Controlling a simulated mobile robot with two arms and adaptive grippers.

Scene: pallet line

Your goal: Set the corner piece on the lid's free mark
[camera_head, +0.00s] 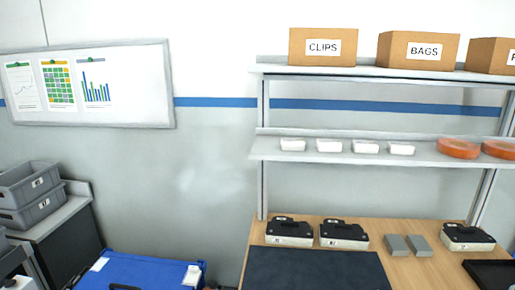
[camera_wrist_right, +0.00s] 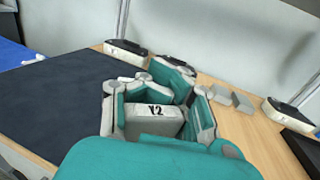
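In the right wrist view, my right gripper (camera_wrist_right: 158,112) is closed around a grey block marked Y2 (camera_wrist_right: 153,124), with teal fingers on both sides of it. I cannot tell whether this block is the corner piece. In the head view, a blue lid-like panel (camera_head: 150,270) lies at the lower left, with a white piece (camera_head: 192,275) at its right corner and a white patch (camera_head: 99,264) at its far left corner. Its near part is cut off, and no free mark can be made out. Neither gripper shows in the head view.
A wooden bench (camera_head: 425,268) carries a dark mat (camera_head: 318,270), black-and-white devices (camera_head: 344,234), grey blocks (camera_head: 397,245) and a black tray (camera_head: 490,272). Shelves (camera_head: 440,154) rise behind it. Grey bins (camera_head: 35,200) stand at the left. A gap separates panel and bench.

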